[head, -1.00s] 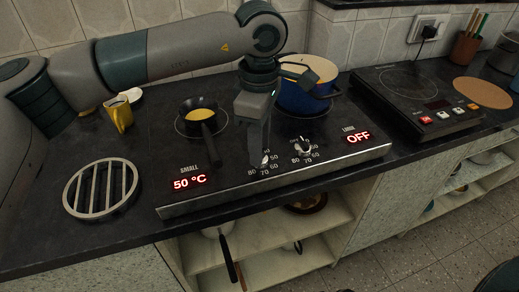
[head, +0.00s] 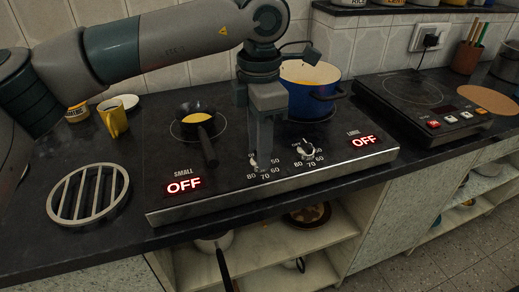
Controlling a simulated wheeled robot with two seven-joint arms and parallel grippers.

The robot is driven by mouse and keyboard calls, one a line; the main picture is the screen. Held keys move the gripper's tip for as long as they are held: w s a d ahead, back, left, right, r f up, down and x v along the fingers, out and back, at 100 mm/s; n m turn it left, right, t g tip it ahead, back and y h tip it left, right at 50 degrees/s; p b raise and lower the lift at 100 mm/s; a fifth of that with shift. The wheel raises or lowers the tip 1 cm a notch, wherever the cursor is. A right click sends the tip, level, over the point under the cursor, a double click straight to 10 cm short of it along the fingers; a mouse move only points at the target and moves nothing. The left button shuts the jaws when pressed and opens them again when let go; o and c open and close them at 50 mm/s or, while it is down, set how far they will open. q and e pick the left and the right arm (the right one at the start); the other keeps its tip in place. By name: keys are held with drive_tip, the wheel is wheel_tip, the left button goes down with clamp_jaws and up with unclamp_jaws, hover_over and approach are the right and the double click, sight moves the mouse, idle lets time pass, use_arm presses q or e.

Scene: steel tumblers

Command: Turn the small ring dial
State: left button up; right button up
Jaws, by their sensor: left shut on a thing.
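The two-ring hob (head: 230,195) is set on the dark counter. The small ring dial (head: 254,164) is on its front panel, mostly hidden by my left gripper (head: 262,162). My left gripper points down from above and is shut on the small ring dial. The small display (head: 184,185) reads OFF in red. The large ring dial (head: 305,151) is just to the right, uncovered, and the large display (head: 364,141) also reads OFF. My right gripper is not in view.
A small dark pan (head: 184,130) stands on the small ring, its handle pointing towards the front panel. A blue pot (head: 312,104) stands behind the dials. A round slatted trivet (head: 90,194) and a yellow mug (head: 114,121) are at left. A separate hotplate (head: 412,91) is at right.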

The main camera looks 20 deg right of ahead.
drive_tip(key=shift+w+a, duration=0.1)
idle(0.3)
use_arm(q)
drive_tip(key=o, duration=1)
drive_tip(key=shift+o, duration=0.2)
wheel_tip(320, 180, up, 17)
drive_tip(key=p, duration=0.1)
drive_tip(key=shift+r, duration=0.2)
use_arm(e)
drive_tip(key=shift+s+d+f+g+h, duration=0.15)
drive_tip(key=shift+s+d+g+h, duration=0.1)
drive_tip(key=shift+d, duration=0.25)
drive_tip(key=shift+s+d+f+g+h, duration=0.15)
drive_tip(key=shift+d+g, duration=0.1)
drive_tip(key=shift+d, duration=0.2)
